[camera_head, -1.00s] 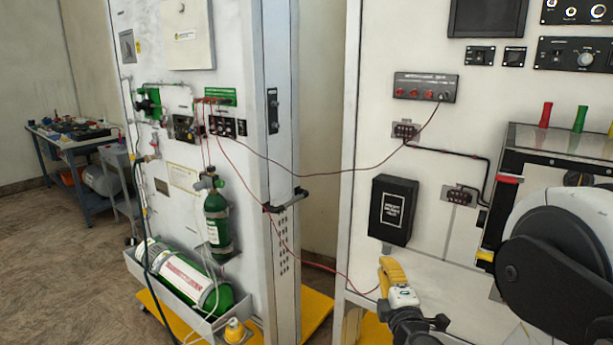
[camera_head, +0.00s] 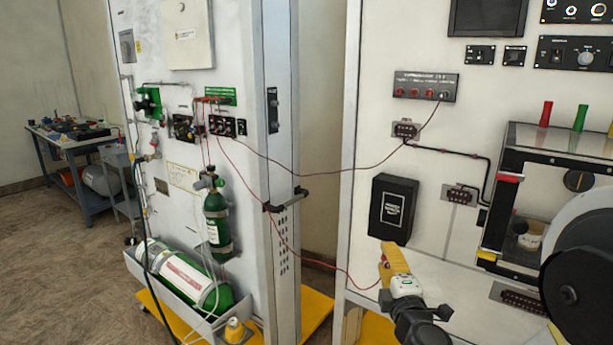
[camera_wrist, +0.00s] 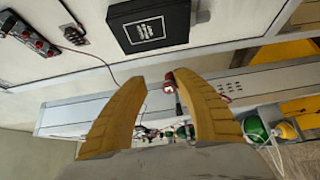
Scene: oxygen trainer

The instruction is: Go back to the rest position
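My gripper (camera_head: 390,262) has yellow fingers and shows at the lower middle of the head view, in front of the right-hand white panel (camera_head: 450,230). In the wrist view my gripper (camera_wrist: 162,80) has its two fingers spread apart, so it is open. A small red piece (camera_wrist: 170,86) shows between the fingertips; I cannot tell its distance, and nothing is visibly clamped. A thin red wire (camera_head: 345,271) runs from the left panel (camera_head: 180,90) to beside the gripper, where its end is hidden.
A black box (camera_head: 392,210) is mounted close above the gripper. Another red wire (camera_head: 320,173) spans the gap between the panels. A clear-walled case (camera_head: 540,150) is at right. The floor (camera_head: 60,270) at left is clear.

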